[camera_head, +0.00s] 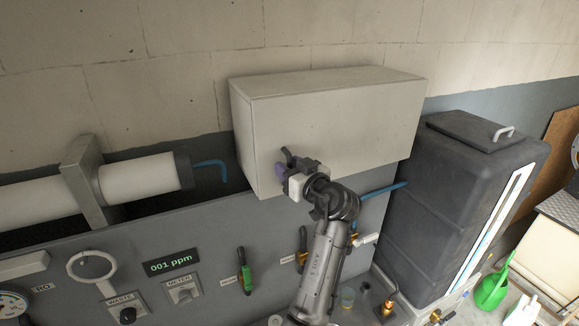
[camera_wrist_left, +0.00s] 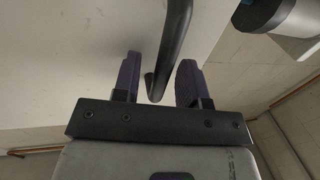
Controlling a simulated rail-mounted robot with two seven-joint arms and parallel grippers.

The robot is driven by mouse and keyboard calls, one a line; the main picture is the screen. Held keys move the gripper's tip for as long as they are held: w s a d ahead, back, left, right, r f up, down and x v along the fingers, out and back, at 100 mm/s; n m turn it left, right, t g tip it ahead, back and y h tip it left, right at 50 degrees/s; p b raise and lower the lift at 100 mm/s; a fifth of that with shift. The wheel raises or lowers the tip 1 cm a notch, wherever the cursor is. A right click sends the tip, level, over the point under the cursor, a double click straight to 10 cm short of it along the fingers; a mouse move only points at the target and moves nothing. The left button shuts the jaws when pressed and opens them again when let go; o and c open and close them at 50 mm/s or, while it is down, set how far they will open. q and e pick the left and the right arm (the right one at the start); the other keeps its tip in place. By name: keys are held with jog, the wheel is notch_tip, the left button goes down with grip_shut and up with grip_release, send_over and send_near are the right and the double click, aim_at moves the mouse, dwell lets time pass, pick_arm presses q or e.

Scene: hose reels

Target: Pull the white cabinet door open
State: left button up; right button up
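The white cabinet (camera_head: 340,115) hangs on the wall in the middle of the head view, and its front door looks shut. A dark bar handle (camera_wrist_left: 176,40) stands on the door; in the head view it is mostly hidden by my gripper near the door's lower left. My left gripper (camera_head: 285,163) is at that handle. In the left wrist view the two purple fingers (camera_wrist_left: 157,83) are apart, with the handle's end between them and gaps visible on both sides. My right gripper is not in view.
A dark grey tank (camera_head: 450,190) with a lid handle stands just right of the cabinet. A white cylinder (camera_head: 140,178) lies to the left. Below is a grey panel with a 001 ppm display (camera_head: 171,262), knobs and valves. Open space lies before the door.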

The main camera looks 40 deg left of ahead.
pick_arm(q)
jog(key=shift+c, duration=0.3)
grip_shut()
